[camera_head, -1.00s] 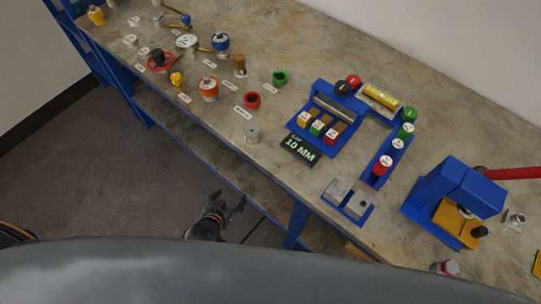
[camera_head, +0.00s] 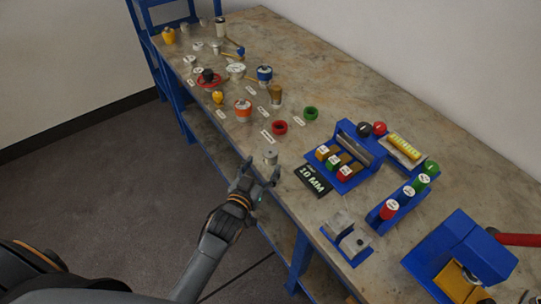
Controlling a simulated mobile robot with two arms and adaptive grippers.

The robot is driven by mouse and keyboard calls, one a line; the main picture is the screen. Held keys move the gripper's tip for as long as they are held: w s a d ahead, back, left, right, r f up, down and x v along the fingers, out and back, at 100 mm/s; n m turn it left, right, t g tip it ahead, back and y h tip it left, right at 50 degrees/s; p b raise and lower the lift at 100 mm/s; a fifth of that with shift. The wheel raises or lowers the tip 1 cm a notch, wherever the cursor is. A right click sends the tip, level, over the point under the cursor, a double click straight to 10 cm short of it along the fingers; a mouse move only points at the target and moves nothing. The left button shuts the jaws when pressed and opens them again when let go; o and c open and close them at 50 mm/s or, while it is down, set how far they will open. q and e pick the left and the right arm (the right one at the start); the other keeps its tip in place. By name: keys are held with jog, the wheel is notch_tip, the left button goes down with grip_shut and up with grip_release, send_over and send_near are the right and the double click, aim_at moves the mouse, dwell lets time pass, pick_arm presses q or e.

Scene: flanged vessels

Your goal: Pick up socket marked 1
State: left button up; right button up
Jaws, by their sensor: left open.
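Several coloured pieces with white round tops stand in the blue rack at the right: a red one (camera_head: 389,209), a blue one (camera_head: 405,194) and a green one (camera_head: 421,182). Their marks are too small to read, so I cannot tell which socket is marked 1. Yellow, green and red blocks with white labels sit in the blue tray (camera_head: 366,153). My left gripper (camera_head: 262,172) is open and empty at the table's front edge, just in front of a small silver cylinder (camera_head: 270,156). I cannot tell whether it touches the cylinder. My right gripper is not in view.
A black "10 MM" sign (camera_head: 313,181) lies right of my gripper. Red (camera_head: 280,127) and green (camera_head: 311,113) rings, an orange-and-white vessel (camera_head: 243,111) and other parts stand further left. A blue press (camera_head: 458,252) stands at lower right. The middle back of the table (camera_head: 330,82) is bare.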

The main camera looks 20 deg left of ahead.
aim_at(267, 159)
pick_arm(q)
jog(key=shift+r+p+x, duration=0.15)
jog(key=shift+p+x, duration=0.1)
jog(key=shift+x, duration=1.2)
jog(key=shift+r+p+x, duration=0.2)
jog(key=shift+x, duration=1.25)
jog(key=shift+d, duration=0.15)
grip_shut()
jog(key=shift+r, duration=0.1)
